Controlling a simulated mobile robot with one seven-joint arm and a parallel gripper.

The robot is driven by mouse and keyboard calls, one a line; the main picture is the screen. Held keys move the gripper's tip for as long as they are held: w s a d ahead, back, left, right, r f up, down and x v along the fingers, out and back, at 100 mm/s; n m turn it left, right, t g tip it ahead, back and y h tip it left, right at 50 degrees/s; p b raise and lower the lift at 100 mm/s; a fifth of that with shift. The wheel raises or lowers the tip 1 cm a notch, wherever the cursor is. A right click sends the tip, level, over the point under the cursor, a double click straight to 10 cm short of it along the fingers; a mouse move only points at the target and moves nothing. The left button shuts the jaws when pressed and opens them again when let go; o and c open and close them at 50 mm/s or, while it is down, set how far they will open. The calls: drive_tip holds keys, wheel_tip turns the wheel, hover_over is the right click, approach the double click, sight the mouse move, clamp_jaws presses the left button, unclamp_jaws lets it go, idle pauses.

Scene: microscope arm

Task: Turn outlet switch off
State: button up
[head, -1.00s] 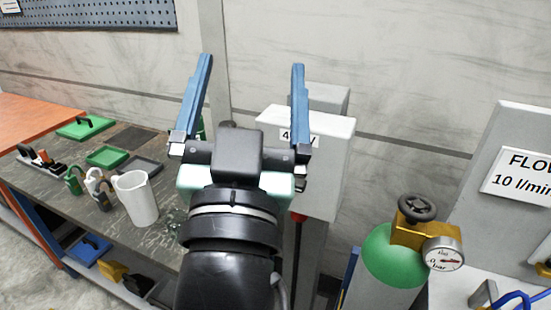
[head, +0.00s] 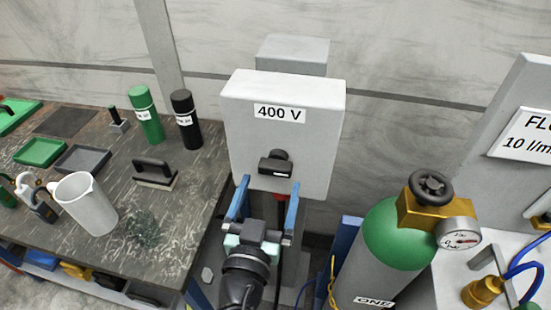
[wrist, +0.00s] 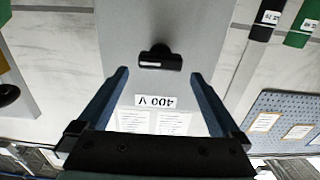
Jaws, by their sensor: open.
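The outlet is a light grey box (head: 318,120) labelled "400 V". A black rotary switch (head: 277,165) sits on its front face, its handle lying about level; it also shows in the wrist view (wrist: 160,58), where the picture is upside down. My gripper (head: 265,190) is open and empty, with its blue fingers pointing up at the lower front of the box, just below the switch. In the wrist view the fingers (wrist: 158,80) stand wide apart with the switch centred beyond their tips. No contact with the switch is visible.
A green gas cylinder (head: 400,235) with a brass valve and gauge (head: 462,238) stands close on the right. On the left, the dark bench (head: 190,215) holds a white jug (head: 85,205), a green bottle (head: 146,115) and a black bottle (head: 186,120).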

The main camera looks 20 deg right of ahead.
sight(274, 172)
drive_tip(key=p+x, duration=0.1)
drive_tip(key=x, duration=0.5)
drive_tip(key=shift+w+d, duration=0.1)
drive_tip(key=c, duration=1.2)
